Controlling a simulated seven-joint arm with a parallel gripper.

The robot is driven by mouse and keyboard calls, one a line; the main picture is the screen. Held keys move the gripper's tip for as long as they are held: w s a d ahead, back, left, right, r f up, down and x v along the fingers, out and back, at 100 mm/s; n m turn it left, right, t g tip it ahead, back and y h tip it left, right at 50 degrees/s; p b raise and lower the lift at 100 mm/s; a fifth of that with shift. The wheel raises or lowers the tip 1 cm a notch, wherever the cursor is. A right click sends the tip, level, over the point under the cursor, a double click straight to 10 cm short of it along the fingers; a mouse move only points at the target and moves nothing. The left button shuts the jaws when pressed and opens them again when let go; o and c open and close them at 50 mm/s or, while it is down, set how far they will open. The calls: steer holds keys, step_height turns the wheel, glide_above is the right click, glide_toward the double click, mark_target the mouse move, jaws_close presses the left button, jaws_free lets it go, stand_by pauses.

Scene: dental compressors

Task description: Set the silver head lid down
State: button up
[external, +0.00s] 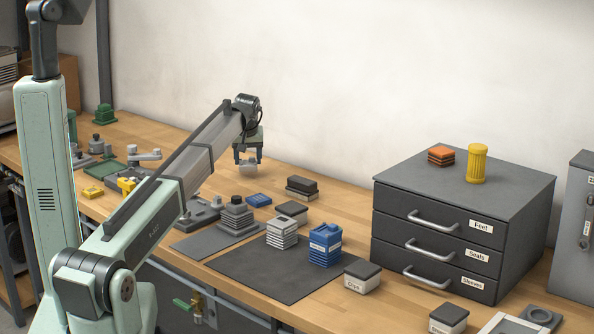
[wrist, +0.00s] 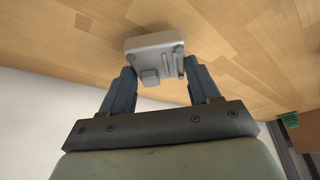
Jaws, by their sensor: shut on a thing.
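The silver head lid (wrist: 150,47) is a small light grey block with raised ribs and a square boss, seen in the wrist view between the fingers. My gripper (wrist: 155,82) is shut on it. In the external view, my gripper (external: 248,160) points down near the back of the bench, and the lid (external: 248,170) shows as a pale piece at its fingertips. It appears close over bare wood; I cannot tell whether it touches the surface.
A dark mat (external: 285,275) holds a white-and-grey finned block (external: 282,233) and a blue canister (external: 325,245). A drawer cabinet (external: 450,200) stands right. Wood behind the gripper is clear.

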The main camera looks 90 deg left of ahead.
steer(key=shift+f, duration=1.15)
steer(key=shift+f, duration=0.15)
steer(key=o, duration=1.2)
steer(key=shift+c, duration=0.2)
steer(key=v, duration=1.2)
